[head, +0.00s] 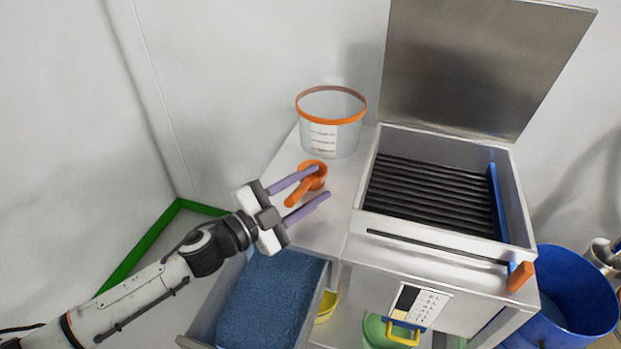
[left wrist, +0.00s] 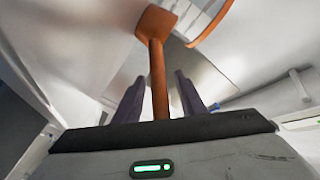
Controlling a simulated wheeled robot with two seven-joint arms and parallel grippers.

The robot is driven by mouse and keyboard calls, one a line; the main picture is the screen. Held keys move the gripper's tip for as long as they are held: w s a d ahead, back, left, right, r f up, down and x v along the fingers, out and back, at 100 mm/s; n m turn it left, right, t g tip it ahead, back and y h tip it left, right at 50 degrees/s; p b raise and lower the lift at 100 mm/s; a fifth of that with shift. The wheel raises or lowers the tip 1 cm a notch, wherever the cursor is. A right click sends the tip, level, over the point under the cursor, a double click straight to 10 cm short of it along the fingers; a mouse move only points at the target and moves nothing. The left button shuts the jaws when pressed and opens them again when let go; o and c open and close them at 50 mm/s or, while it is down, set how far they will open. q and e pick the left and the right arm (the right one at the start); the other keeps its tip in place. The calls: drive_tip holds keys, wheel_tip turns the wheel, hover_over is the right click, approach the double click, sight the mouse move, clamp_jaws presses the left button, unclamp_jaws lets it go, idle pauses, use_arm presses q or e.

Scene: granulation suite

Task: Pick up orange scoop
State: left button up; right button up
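The orange scoop (head: 313,177) lies on the steel side table, just in front of the clear tub, with its handle pointing toward the lower left. My left gripper (head: 322,183) is open, its two purple fingers spread on either side of the scoop's handle in the head view. In the left wrist view, the scoop (left wrist: 157,75) shows with its handle running between the two fingers (left wrist: 156,95). I cannot tell whether the fingers touch it. My right gripper is in neither view.
A clear tub with an orange rim (head: 332,122) stands behind the scoop. The steel granulator (head: 445,225), lid raised, is to the right. A blue bin (head: 570,300) is at the far right.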

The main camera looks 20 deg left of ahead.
use_arm(q)
clamp_jaws()
